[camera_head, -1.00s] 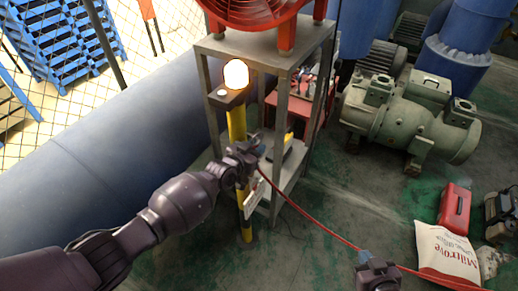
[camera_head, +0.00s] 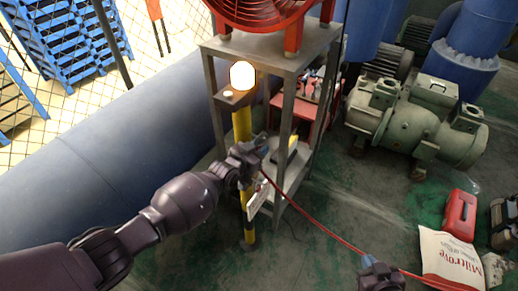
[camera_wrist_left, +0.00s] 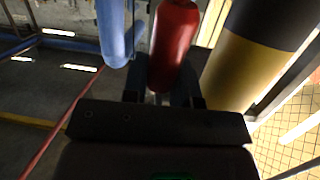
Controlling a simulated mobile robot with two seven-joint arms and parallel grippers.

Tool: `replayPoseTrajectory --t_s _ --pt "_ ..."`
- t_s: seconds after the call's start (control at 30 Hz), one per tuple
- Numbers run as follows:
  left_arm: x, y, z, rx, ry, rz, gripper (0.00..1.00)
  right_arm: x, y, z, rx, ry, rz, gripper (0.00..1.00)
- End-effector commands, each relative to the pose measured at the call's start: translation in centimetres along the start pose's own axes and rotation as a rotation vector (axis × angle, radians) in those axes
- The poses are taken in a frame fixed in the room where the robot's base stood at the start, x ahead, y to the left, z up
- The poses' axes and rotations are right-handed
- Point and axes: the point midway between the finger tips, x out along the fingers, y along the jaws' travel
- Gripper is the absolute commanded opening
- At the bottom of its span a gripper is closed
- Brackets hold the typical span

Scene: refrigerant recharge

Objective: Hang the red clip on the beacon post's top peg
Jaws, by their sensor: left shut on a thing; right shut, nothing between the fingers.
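The beacon post (camera_head: 242,126) is a yellow upright with a glowing lamp (camera_head: 242,76) and a small bracket on top. In the left wrist view, the post (camera_wrist_left: 240,66) shows at the right with a yellow and a black band. My left gripper (camera_head: 250,158) is beside the post, below the lamp. It is shut on the red clip (camera_wrist_left: 174,45), which appears close to the post but apart from it in the wrist view. The top peg cannot be made out. My right gripper (camera_head: 381,274) is at the bottom of the head view, shut and empty.
A red hose (camera_head: 322,231) runs from near my left gripper towards the lower right. A white tag (camera_head: 257,201) hangs by the post. A metal stand (camera_head: 287,110) with a red fan is just behind. A blue part (camera_wrist_left: 112,32) is left of the clip in the wrist view.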

Motion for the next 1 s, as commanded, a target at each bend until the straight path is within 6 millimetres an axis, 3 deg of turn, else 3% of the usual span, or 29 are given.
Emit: replayPoseTrajectory --t_s 1.0 --pt "0.1 -0.9 0.7 0.000 0.000 0.000 0.02 0.6 -0.2 1.3 0.001 -0.010 -0.001 0.00"
